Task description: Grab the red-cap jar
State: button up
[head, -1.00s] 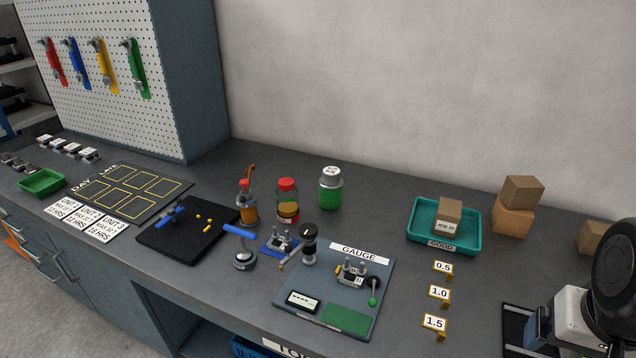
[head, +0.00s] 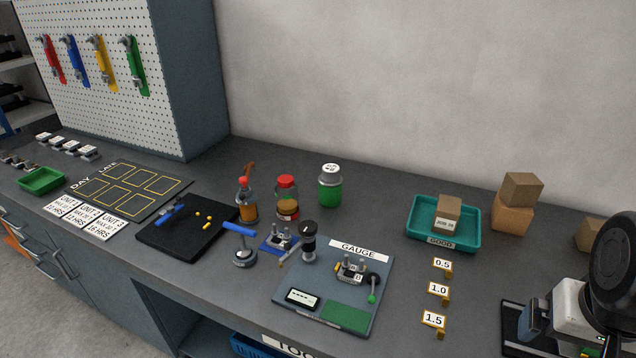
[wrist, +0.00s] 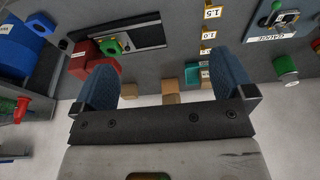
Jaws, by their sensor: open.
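The red-cap jar (head: 288,199) stands upright on the bench in the head view. I cannot clearly pick out the red-cap jar in the wrist view.
In front of the jar are a small fixture on a blue base (head: 280,239), a black-topped cylinder (head: 309,241), a blue-handled tool (head: 242,246) and the gauge board (head: 333,283). A teal tray (head: 413,235) with a box stands right. Bench between jar and tray is mostly clear.

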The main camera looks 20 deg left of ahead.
jog(key=w+a+r+n+t, duration=0.1)
jog(key=w+a+n+t, duration=0.15)
jog(key=w, duration=0.95)
jog(key=w+a+r+n+t, duration=0.1)
jog(key=w+a+r+t, duration=0.15)
jog(key=w, duration=0.85)
jog(key=w+a+f+n+t+y, duration=0.2)
jog(key=w+a+n+t+y, duration=0.15)
jog(key=w+a, duration=1.15)
jog(key=n+g+y, duration=1)
send_near(292, 184)
jog(key=x, duration=0.4)
jog(key=shift+w+a+f+g, duration=0.1)
jog(key=shift+a+f+g, duration=0.1)
jog(key=shift+a+g, duration=0.1)
